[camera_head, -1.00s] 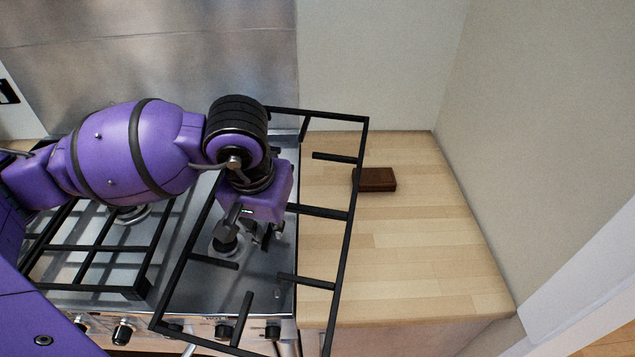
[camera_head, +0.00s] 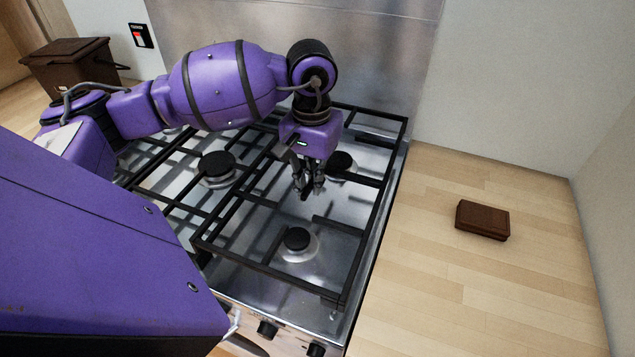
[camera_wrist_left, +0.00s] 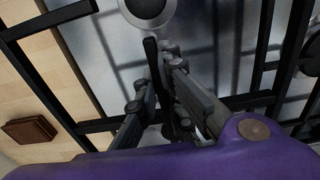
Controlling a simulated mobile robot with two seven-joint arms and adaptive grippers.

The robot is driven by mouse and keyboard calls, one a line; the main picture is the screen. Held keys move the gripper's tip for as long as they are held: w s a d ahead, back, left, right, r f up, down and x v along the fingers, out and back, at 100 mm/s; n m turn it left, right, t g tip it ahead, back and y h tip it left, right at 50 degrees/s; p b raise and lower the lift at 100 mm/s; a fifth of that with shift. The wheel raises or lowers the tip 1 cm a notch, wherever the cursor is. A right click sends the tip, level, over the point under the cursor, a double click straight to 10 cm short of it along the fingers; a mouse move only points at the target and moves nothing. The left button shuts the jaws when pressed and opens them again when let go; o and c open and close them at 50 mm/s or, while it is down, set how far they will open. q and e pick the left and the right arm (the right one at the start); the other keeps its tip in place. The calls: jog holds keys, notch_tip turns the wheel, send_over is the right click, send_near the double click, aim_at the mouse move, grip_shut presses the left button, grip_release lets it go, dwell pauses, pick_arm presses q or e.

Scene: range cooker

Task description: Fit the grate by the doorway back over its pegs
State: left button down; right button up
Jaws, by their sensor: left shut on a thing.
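The black grate (camera_head: 372,218) is over the right part of the steel hob. My left gripper (camera_head: 308,190) is shut on one of its inner bars, which also shows between the fingers in the left wrist view (camera_wrist_left: 153,62). The grate's right side runs along the hob's right edge, and its left front corner is close to the neighbouring grate (camera_head: 160,185). I cannot tell whether it touches the hob or hangs just above it. Burners (camera_head: 297,239) show through its openings. The pegs are too small to make out. My right gripper is out of view.
A wooden counter (camera_head: 430,270) lies to the right, mostly clear, with a small brown box (camera_head: 483,220) on it. A steel backsplash (camera_head: 390,60) stands behind the hob. Knobs (camera_head: 268,328) line the front. A dark brown bin (camera_head: 75,65) stands at the back left.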

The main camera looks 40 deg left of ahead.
pick_arm(q)
jog(key=shift+f+b, duration=0.7)
jog(key=shift+f, duration=1.7)
jog(key=shift+f+b, duration=0.4)
jog(key=shift+f, duration=0.1)
jog(key=shift+w+f, duration=0.1)
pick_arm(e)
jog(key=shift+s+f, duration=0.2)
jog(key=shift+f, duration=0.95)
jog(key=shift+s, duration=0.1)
pick_arm(q)
jog(key=shift+f, duration=0.2)
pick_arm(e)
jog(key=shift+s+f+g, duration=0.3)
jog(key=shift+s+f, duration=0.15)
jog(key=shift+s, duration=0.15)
pick_arm(q)
jog(key=shift+f+b, duration=0.15)
jog(key=shift+b, duration=0.2)
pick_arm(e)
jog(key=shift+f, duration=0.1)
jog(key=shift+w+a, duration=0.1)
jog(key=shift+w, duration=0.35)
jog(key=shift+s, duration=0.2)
